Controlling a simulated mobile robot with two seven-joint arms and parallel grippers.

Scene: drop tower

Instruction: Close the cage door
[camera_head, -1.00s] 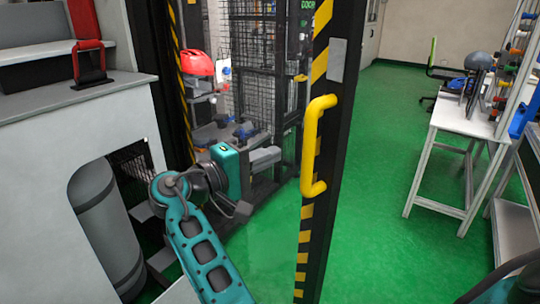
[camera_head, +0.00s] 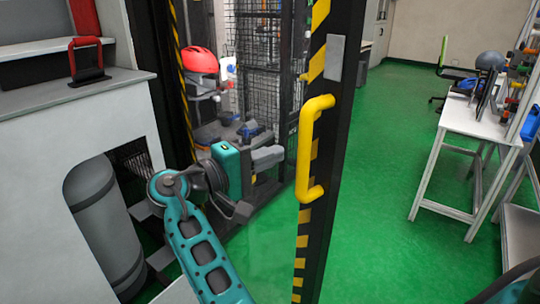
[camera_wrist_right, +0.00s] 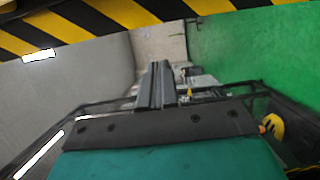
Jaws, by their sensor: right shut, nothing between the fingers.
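The cage door has a dark upright edge (camera_head: 337,110) with black-and-yellow stripes and a yellow bar handle (camera_head: 308,150). It stands right of centre in the head view, with an open gap to its left. My right gripper (camera_head: 268,157) is shut and empty, just left of the handle in the picture. I cannot tell whether it touches the door. In the right wrist view, the shut fingers (camera_wrist_right: 156,86) point away from my teal hand, and a striped edge (camera_wrist_right: 100,18) crosses the top. My left gripper is not in view.
A red helmet (camera_head: 199,60) and mesh panels (camera_head: 257,75) are seen through the opening. A white cabinet with a red handle (camera_head: 85,58) stands left, beside a grey cylinder (camera_head: 103,215). A white table (camera_head: 480,118) stands right. Green floor (camera_head: 390,170) right of the door is clear.

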